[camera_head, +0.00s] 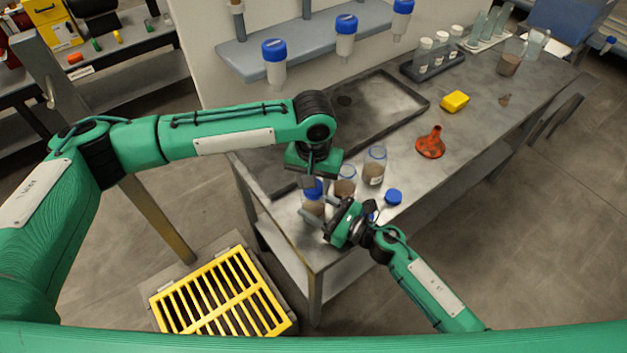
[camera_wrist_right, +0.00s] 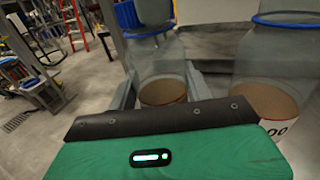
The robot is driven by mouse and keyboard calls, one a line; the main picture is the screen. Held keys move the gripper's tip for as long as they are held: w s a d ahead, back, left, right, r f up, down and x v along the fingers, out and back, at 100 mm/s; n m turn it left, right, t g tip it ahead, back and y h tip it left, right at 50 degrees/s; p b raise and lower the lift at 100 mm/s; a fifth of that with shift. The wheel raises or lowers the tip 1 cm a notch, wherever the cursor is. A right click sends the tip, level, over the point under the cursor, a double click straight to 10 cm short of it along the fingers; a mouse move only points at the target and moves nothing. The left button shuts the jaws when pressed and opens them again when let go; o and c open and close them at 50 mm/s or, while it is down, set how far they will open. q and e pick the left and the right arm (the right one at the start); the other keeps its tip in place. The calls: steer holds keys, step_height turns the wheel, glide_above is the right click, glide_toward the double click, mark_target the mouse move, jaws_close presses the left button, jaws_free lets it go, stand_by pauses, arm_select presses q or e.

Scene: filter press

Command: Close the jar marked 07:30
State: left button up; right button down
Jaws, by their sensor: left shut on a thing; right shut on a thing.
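A clear jar with brown contents (camera_head: 313,207) stands at the near left corner of the bench. My right gripper (camera_head: 318,214) is shut around its body from the right; the jar also shows between the fingers in the right wrist view (camera_wrist_right: 160,70). A blue lid (camera_head: 314,187) is at the jar's mouth, also in the wrist view (camera_wrist_right: 147,20). My left gripper (camera_head: 309,181) is above, shut on the lid. I cannot tell whether the lid is fully seated. The held jar's marking is hidden, so I cannot confirm 07:30.
Two open jars, one close by (camera_head: 345,182) and one behind (camera_head: 375,166), stand to the right. A loose blue lid (camera_head: 393,197) lies near the bench edge. A yellow grate (camera_head: 222,292) is on the floor.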

arm_select(q)
steer(key=m, duration=0.9)
steer(key=shift+m, duration=0.3)
steer(key=m, duration=0.4)
steer(key=shift+m, duration=0.3)
steer(key=m, duration=0.7)
steer(key=shift+m, duration=0.4)
steer(key=m, duration=0.8)
steer(key=shift+w, duration=0.1)
steer(key=m, duration=0.3)
steer(key=shift+f+m, duration=0.1)
steer(key=shift+m, duration=0.2)
steer(key=o, duration=1.1)
